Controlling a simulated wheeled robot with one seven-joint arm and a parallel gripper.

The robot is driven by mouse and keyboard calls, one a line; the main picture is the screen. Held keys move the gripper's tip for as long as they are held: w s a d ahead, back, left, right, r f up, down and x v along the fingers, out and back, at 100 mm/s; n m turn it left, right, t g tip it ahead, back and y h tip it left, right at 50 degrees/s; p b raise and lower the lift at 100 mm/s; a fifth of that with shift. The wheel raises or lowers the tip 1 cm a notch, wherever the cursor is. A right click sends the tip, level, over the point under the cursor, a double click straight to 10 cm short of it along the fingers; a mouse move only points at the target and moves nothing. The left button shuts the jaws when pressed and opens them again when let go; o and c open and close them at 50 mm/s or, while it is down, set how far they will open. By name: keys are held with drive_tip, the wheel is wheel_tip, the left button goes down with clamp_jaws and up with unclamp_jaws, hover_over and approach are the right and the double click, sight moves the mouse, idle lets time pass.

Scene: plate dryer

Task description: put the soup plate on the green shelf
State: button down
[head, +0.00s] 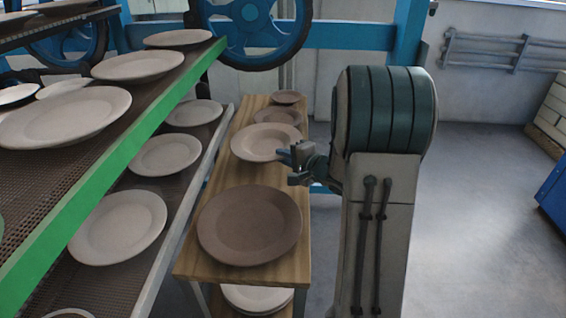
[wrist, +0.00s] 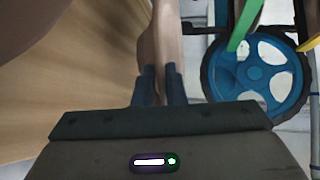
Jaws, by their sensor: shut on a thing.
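The soup plate (head: 258,143), pale cream with a wide rim, is at the wooden table, between a large brown plate and smaller brown bowls. My gripper (head: 287,157) is at its right edge, shut on the rim. In the wrist view the rim stands edge-on (wrist: 160,45) between the two dark fingers of my gripper (wrist: 161,85). I cannot tell whether the plate is clear of the table. The green shelf (head: 110,163) is a mesh rack with a green front edge at the left, bearing several pale plates.
The wooden table (head: 188,262) holds a large brown plate (head: 248,224) in front and brown bowls (head: 278,115) behind. A lower grey-edged shelf (head: 150,278) with plates lies between table and green shelf. A blue wheel (head: 250,58) stands behind. Floor at right is clear.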

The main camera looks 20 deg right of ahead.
drive_tip(key=s+d+r+p, duration=0.1)
drive_tip(key=d+r+p, duration=0.1)
drive_tip(key=d+r, duration=0.5)
drive_tip(key=d, duration=0.4)
drive_tip(key=shift+s+d+r+p, duration=0.15)
drive_tip(key=shift+s+d+p, duration=0.15)
drive_tip(key=shift+p, duration=0.1)
